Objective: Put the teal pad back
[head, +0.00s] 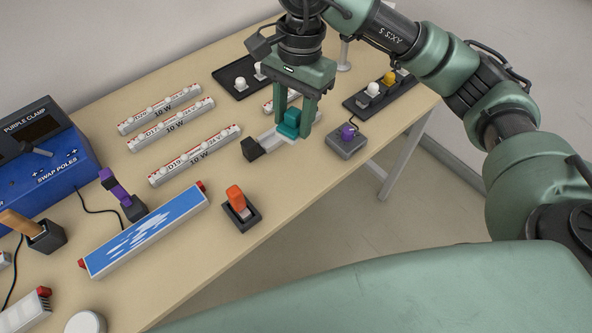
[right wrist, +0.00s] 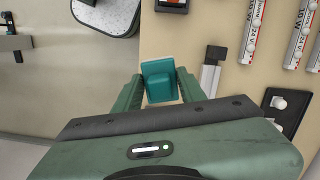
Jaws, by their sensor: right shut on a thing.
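The teal pad (head: 290,122) is a small teal block held between the fingers of my right gripper (head: 294,125). In the right wrist view the teal pad (right wrist: 158,80) sits between the two green fingertips (right wrist: 158,92), which are shut on it. In the head view it overlaps a pale rail (head: 277,139) with a black end block (head: 251,149). In the right wrist view the rail (right wrist: 209,78) lies to the right of the pad, apart from it in the picture. The pad's underside is hidden, and I cannot tell its exact height. My left gripper is not in view.
A grey box with a purple knob (head: 347,140) stands right of my gripper by the table edge. An orange pad (head: 237,198) sits in a dark holder in front. White lamp bars (head: 195,155) lie to the left. Dark trays (head: 231,84) (head: 361,101) stand behind and right.

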